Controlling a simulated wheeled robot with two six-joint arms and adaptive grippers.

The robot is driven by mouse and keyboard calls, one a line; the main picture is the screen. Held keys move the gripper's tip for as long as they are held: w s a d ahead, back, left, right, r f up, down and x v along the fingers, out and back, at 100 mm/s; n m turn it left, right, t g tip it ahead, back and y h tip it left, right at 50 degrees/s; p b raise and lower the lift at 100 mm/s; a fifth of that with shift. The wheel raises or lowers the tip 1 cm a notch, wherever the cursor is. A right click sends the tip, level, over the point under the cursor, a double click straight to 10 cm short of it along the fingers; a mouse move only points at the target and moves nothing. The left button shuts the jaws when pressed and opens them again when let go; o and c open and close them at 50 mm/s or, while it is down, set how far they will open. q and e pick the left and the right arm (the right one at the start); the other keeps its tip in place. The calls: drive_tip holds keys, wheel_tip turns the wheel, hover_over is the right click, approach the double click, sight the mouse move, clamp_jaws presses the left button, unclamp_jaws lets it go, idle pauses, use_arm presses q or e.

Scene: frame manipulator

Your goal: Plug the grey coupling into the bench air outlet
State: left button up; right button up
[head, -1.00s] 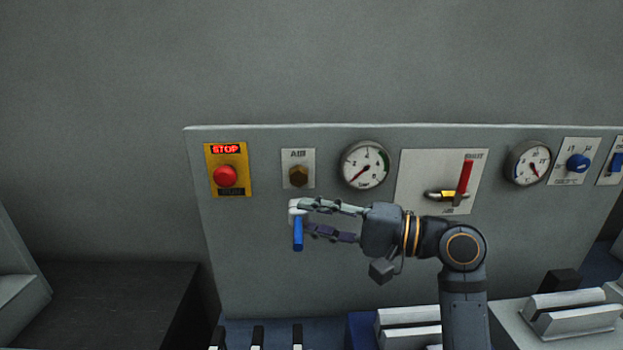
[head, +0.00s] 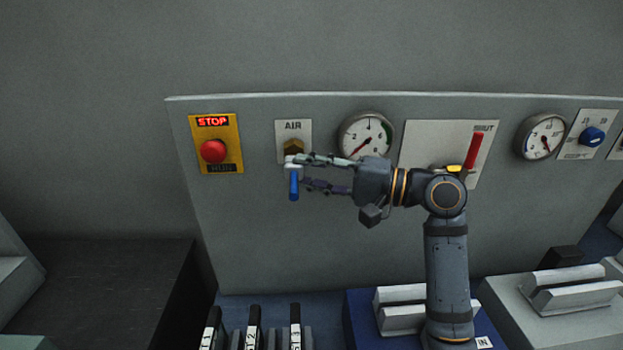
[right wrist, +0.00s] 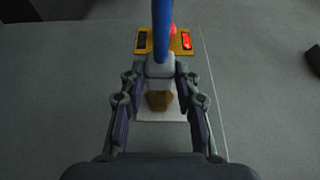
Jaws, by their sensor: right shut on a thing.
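My right gripper (head: 299,173) is shut on the grey coupling (head: 291,168), a pale grey piece with a blue hose (head: 294,186) hanging down from it. The coupling overlaps the lower part of the brass air outlet (head: 293,147) under the AIR label. In the right wrist view the coupling (right wrist: 160,68) sits between the fingers, with the brass outlet (right wrist: 159,100) just beside it on its pale plate. I cannot tell whether the two touch. My left gripper is not in view.
The grey panel (head: 250,240) carries a yellow STOP plate with a red button (head: 213,151) left of the outlet. A pressure gauge (head: 366,136) and a red lever (head: 474,150) are to the right. Blue and grey units (head: 400,318) stand below.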

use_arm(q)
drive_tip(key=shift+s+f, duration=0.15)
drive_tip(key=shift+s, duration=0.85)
use_arm(e)
drive_tip(key=shift+w, duration=1.35)
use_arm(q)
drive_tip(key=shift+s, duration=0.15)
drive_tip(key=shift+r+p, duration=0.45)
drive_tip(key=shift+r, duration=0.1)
use_arm(e)
drive_tip(key=shift+w, duration=0.5)
drive_tip(key=o, duration=1.1)
drive_tip(key=shift+o, duration=0.2)
